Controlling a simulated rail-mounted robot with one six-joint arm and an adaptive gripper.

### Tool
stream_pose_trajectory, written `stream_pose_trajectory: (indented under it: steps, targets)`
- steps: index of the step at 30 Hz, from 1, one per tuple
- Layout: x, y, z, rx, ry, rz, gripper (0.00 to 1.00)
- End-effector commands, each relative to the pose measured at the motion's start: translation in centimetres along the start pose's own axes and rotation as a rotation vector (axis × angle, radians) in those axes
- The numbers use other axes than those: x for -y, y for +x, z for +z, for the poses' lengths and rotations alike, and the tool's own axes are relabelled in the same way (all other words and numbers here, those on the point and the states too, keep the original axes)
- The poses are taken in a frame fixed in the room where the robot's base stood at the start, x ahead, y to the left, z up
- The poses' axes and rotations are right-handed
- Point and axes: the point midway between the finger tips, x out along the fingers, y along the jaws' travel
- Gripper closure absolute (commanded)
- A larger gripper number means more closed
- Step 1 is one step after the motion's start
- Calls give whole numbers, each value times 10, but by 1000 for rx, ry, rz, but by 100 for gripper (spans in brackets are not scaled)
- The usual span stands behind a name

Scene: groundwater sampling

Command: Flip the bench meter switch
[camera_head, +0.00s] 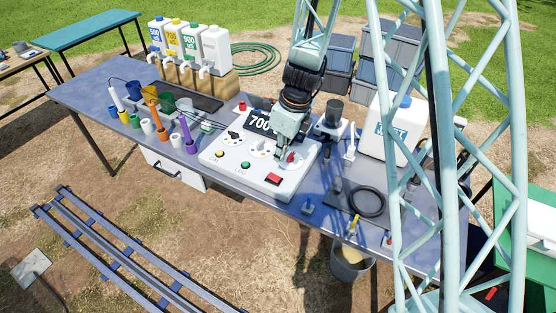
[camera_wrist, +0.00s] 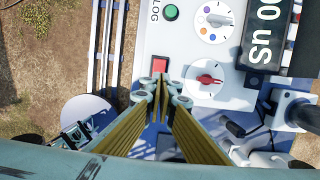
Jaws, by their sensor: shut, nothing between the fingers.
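The bench meter (camera_head: 225,172) is a white sloped panel on the table with a dark display reading 700. A red rectangular switch (camera_head: 274,179) sits near its front right corner; it also shows in the wrist view (camera_wrist: 160,63). My gripper (camera_head: 283,160) is over the right part of the meter, beside the red-pointer dial. In the wrist view my shut, empty fingertips (camera_wrist: 161,80) appear just below the red switch and partly overlap its lower edge. I cannot tell whether they touch it.
The red-pointer dial (camera_wrist: 206,79) and a multi-coloured dial (camera_wrist: 213,21) are close by. A green button (camera_wrist: 171,12) lies beyond the switch. A white jug (camera_head: 392,140) stands at right; a black ring (camera_head: 368,201) lies on the table. Colored cups stand left.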

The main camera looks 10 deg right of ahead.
Motion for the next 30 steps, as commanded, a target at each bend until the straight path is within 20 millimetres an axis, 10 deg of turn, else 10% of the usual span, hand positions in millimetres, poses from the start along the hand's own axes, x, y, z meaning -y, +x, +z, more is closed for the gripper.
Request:
stream_pose_trajectory:
  steps: [12, 30]
  targets:
    - [0, -36, 0, 0, 0, -1, 100]
    - [0, -39, 2, 1, -1, -1, 100]
